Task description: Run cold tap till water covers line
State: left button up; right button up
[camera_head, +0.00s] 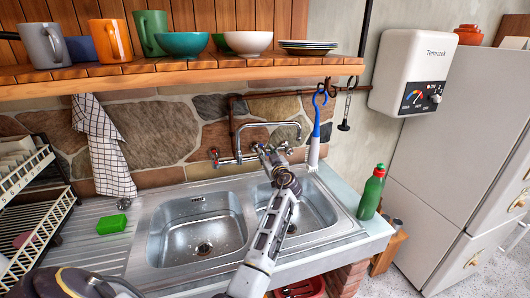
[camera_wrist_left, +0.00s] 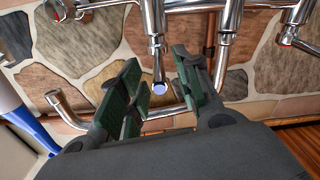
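The blue-marked cold handle (camera_wrist_left: 160,88) shows in the left wrist view. My left gripper (camera_head: 265,152) is at the right half of the tap. In its wrist view the gripper (camera_wrist_left: 160,92) is open, fingers on either side of the blue disc, with gaps visible. Left basin (camera_head: 195,228) and right basin (camera_head: 318,215) show no clear water. I see no line. My right gripper is not in view.
A blue-and-white brush (camera_head: 315,135) hangs right of the tap. A green bottle (camera_head: 371,192) stands on the right counter edge. A green sponge (camera_head: 111,224) lies on the drainboard beside a dish rack (camera_head: 40,225). A wooden shelf (camera_head: 180,83) with crockery overhangs the sink.

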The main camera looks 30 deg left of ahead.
pick_arm(q)
jog(key=shift+c, duration=0.3)
grip_shut()
dwell(0.4)
